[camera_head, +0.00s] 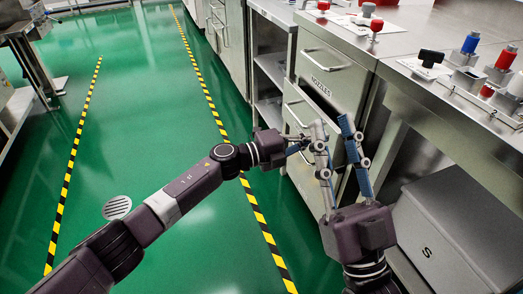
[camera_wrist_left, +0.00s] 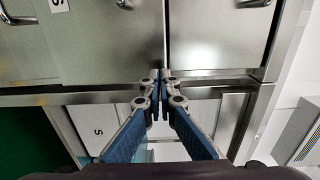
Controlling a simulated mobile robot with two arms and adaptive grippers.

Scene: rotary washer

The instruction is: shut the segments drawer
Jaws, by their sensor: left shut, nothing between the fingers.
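The steel cabinet has a drawer labelled NOZZLES (camera_head: 328,68). My left gripper (camera_head: 304,145) reaches in from the left in front of this lower drawer. In the left wrist view its fingers (camera_wrist_left: 162,76) meet at the tips, empty, by a seam between steel panels; contact cannot be told. My right gripper (camera_head: 332,122) points up from below, its blue-padded fingers apart and empty, close beside the left fingertips.
A steel bin marked S (camera_head: 440,230) stands under the worktop at right. Red, blue and black knobs (camera_head: 430,58) sit on the worktop. Open shelves (camera_head: 268,70) adjoin the drawers. Green floor (camera_head: 165,80) with striped tape is clear at left.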

